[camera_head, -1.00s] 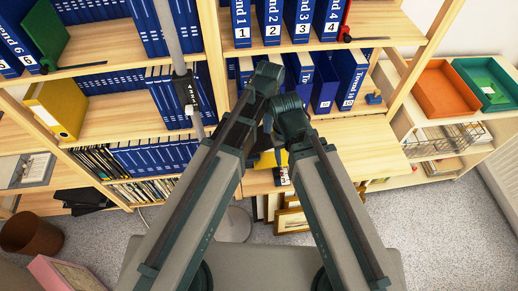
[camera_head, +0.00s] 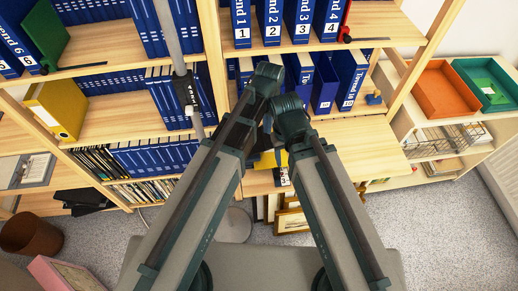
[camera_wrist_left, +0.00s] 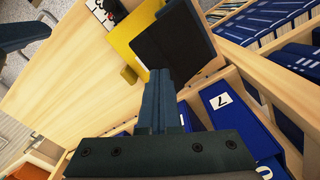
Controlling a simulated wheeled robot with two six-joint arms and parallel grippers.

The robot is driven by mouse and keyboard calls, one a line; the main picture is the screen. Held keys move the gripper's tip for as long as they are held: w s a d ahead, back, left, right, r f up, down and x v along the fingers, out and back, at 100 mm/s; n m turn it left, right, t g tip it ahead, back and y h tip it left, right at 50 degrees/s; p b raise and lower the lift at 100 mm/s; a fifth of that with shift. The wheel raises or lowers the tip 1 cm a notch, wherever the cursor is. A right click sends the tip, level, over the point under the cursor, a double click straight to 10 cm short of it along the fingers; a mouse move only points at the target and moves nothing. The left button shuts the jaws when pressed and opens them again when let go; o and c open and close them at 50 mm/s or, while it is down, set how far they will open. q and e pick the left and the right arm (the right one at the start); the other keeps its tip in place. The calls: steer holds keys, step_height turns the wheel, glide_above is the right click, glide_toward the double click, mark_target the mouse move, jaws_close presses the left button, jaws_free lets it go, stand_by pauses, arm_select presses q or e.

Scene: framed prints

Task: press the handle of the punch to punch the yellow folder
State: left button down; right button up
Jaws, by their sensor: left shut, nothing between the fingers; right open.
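The yellow folder (camera_head: 267,160) lies on the wooden desk board between my arms in the head view, mostly hidden. In the left wrist view the folder (camera_wrist_left: 122,38) lies beside and partly under a dark flat slab (camera_wrist_left: 175,45), which looks like the punch's handle. My left gripper (camera_wrist_left: 160,75) is shut and empty, its fingertips at the slab's near edge; I cannot tell whether they touch. In the head view my left gripper (camera_head: 267,122) is largely hidden by its own wrist. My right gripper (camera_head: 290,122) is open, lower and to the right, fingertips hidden.
Blue binders (camera_head: 328,80) stand on the shelf close behind my grippers. The desk board (camera_head: 360,148) is clear to the right. An orange tray (camera_head: 440,90) and a green tray (camera_head: 487,84) are further right. Framed prints (camera_head: 292,220) lean below the board.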

mark_target(267, 136)
arm_select(q)
steer(key=shift+f, duration=0.2)
arm_select(e)
steer(key=shift+f, duration=0.15)
stand_by(0.3)
arm_select(q)
steer(key=shift+f+b, duration=2.25)
steer(key=shift+b, duration=0.2)
arm_select(e)
steer(key=shift+f, duration=2.3)
arm_select(q)
steer(key=shift+a+r, duration=0.1)
arm_select(e)
steer(key=shift+r, duration=0.1)
arm_select(q)
step_height(267, 136, up, 9)
steer(key=p, duration=0.9)
steer(key=shift+r, duration=0.1)
arm_select(e)
step_height(267, 136, up, 9)
